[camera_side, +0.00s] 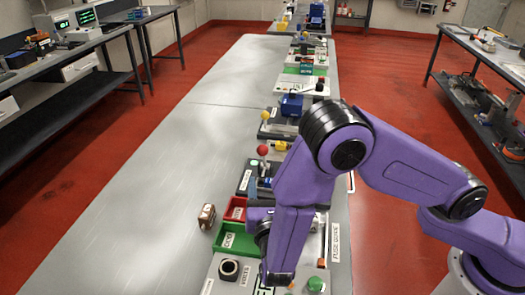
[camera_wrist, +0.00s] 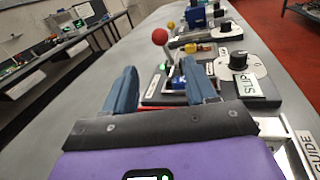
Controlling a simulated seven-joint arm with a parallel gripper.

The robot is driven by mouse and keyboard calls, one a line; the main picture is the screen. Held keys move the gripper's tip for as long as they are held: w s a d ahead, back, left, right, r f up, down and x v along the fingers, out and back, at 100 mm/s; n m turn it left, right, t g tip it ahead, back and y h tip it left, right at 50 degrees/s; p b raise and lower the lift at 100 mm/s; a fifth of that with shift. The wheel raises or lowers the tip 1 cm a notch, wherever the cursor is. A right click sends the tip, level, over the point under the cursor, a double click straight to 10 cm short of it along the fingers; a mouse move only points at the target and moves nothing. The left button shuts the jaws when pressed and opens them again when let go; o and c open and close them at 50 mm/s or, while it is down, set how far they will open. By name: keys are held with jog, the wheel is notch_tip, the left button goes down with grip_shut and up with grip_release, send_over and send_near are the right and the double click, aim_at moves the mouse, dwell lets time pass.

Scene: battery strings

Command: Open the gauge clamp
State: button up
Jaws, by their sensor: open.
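A lever with a red ball knob (camera_wrist: 160,36) stands up from a dark base plate, and I take it for the gauge clamp's handle. The same red knob shows in the side view (camera_side: 262,150), just beyond my arm. My gripper (camera_wrist: 162,82) has two blue fingers spread apart, with nothing held between them. It points along the bench toward the lever, whose knob shows above and beyond the gap between the fingertips. The fingers look apart from the lever. A yellow part (camera_wrist: 205,47) lies right of the lever. The clamp's lower part is partly hidden by the right finger.
A black dial on a white plate (camera_wrist: 238,62) stands at right. A yellow-knobbed lever (camera_side: 266,115) stands farther back. The bench's left side (camera_side: 150,190) is clear.

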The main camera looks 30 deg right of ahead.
aim_at(263, 155)
jog(key=x, duration=1.3)
jog(key=shift+w+d, duration=0.25)
jog(key=shift+w, duration=0.05)
grip_shut()
